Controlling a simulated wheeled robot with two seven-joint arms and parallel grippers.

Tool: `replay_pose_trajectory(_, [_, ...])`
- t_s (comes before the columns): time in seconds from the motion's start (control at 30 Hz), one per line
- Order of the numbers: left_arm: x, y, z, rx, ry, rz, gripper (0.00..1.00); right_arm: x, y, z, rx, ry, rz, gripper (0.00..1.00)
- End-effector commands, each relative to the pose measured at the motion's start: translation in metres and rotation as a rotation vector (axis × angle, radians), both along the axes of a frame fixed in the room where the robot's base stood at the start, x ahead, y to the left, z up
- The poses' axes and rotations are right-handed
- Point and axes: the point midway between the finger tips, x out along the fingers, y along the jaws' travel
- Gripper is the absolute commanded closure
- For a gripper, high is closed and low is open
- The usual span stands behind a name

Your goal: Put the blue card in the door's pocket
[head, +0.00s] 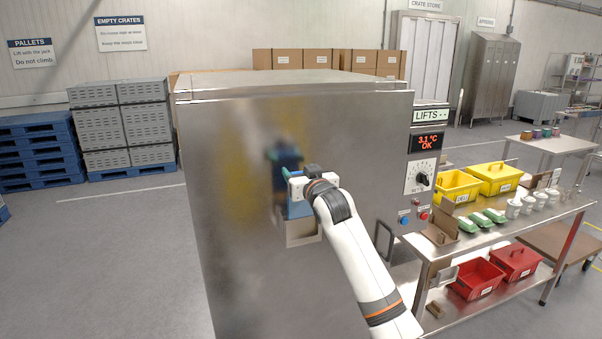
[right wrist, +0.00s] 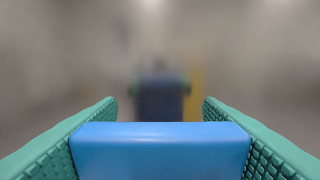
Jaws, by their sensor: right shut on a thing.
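The blue card (head: 297,208) shows in the head view just below my right gripper (head: 287,178), in front of the steel door. In the right wrist view the blue card (right wrist: 160,150) spans the space between the two green finger pads, and my right gripper (right wrist: 160,145) is shut on it. The door's pocket (head: 302,232) is a small pale holder on the door face. The card's lower end is at or just above the pocket's top; I cannot tell whether it is inside. My arm hides part of the pocket's right side. My left gripper is not in view.
The steel door (head: 240,250) is large and reflective, with a black handle (head: 384,241) at its right. A steel table (head: 480,237) at the right holds yellow crates (head: 497,178), with red crates (head: 478,279) on its lower shelf. Blue pallets (head: 38,150) stand far left.

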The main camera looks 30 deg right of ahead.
Motion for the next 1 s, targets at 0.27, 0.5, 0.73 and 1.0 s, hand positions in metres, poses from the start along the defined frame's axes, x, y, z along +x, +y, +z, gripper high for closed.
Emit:
replay_pose_trajectory(0.27, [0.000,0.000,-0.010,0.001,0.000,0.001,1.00,0.000,0.000,-0.016,0.000,0.000,0.000,0.80])
replay_pose_trajectory(0.5, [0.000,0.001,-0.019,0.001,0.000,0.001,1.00,0.000,0.000,-0.033,0.000,0.001,0.000,0.80])
replay_pose_trajectory(0.73, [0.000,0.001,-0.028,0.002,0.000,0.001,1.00,0.000,0.000,-0.049,0.000,0.000,0.000,0.80])
replay_pose_trajectory(1.0, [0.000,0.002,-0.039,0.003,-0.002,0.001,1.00,0.000,0.000,-0.068,0.000,0.001,0.000,0.80])
